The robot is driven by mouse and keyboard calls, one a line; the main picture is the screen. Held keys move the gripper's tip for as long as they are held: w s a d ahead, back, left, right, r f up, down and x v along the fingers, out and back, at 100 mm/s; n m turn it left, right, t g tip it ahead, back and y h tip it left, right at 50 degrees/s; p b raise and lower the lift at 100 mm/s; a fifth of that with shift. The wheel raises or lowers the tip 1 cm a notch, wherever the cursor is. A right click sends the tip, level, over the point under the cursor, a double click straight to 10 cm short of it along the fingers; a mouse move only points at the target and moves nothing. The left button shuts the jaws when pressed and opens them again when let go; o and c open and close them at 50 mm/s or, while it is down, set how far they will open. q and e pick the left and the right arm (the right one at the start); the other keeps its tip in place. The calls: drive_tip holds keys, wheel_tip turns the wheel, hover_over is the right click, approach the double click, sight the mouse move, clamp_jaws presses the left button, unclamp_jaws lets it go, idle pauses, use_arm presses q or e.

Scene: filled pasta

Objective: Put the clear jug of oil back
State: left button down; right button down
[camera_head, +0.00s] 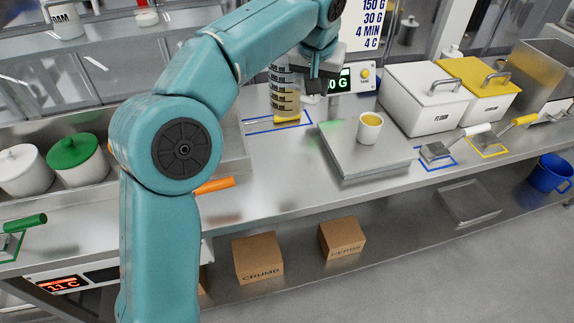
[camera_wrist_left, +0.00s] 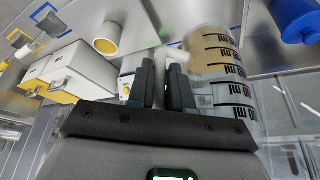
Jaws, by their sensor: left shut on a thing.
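The clear jug (camera_head: 284,97) has dark measuring marks and yellowish oil low inside. It looks upright at the back of the counter, over the blue outline (camera_head: 258,131); I cannot tell whether its base touches the counter. My left gripper (camera_head: 318,84) is at the jug's right side, shut on it, apparently by the handle. In the left wrist view the jug (camera_wrist_left: 228,92) is right of the gripper fingers (camera_wrist_left: 165,85), and the grip itself is partly hidden. My right gripper is not in view.
A cup of yellow liquid (camera_head: 370,127) stands on the steel scale plate (camera_head: 385,152), right of the jug. White (camera_head: 425,98) and yellow-lidded (camera_head: 480,85) bins stand further right. White and green-lidded tubs (camera_head: 78,160) are left.

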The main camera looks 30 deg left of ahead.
use_arm(q)
wheel_tip(320, 180, down, 20)
drive_tip(key=b, duration=0.1)
drive_tip(key=shift+d+f, duration=0.15)
drive_tip(key=shift+d, duration=0.2)
drive_tip(key=shift+f+b, duration=0.1)
drive_tip(key=shift+b, duration=0.25)
drive_tip(key=shift+f, duration=0.15)
drive_tip(key=c, duration=1)
unclamp_jaws()
drive_tip(key=shift+c, duration=0.2)
